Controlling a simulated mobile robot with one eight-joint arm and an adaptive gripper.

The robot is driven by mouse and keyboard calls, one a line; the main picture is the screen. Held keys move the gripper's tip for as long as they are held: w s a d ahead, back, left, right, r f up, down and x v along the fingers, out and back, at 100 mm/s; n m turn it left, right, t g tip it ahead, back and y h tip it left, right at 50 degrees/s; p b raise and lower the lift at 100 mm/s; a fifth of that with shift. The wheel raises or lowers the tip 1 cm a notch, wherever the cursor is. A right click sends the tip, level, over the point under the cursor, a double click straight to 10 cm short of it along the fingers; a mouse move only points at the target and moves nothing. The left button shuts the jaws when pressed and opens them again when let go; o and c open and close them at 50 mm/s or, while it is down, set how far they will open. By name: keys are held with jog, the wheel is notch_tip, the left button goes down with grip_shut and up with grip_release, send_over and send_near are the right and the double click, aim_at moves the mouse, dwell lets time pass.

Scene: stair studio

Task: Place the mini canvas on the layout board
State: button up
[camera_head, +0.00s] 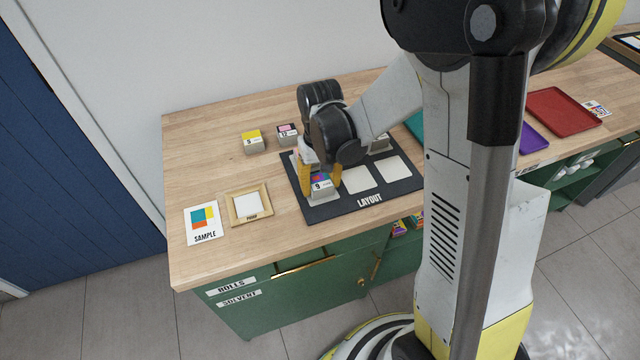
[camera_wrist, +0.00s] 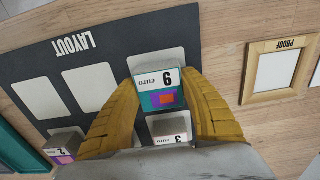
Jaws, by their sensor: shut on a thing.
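The canvas also shows in the head view (camera_head: 320,187), over the front-left white square of the dark layout board (camera_head: 335,207). Part of that square shows beside the block. I cannot tell whether the block touches the board. On the board's back row stand a block marked 3 (camera_wrist: 171,140) and a block marked 2 (camera_wrist: 62,148).
Two front squares (camera_head: 358,180) are bare. A framed proof (camera_head: 249,206) and a sample card (camera_head: 203,222) lie left. A red tray (camera_head: 562,110) lies far right.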

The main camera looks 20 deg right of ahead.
aim_at(320, 181)
jog(key=o, duration=1.1)
jog(key=shift+f, duration=0.1)
notch_tip(320, 181, up, 12)
jog(key=p, duration=0.5)
jog(key=s+r+t, duration=0.2)
jog(key=s+r, duration=0.1)
jog(key=s, duration=0.1)
jog(key=s+r+t, duration=0.2)
jog(key=s+r, duration=0.2)
jog(key=s+r+t, duration=0.3)
jog(key=s+r, duration=0.1)
jog(key=shift+s, duration=0.4)
jog(key=shift+f, duration=0.1)
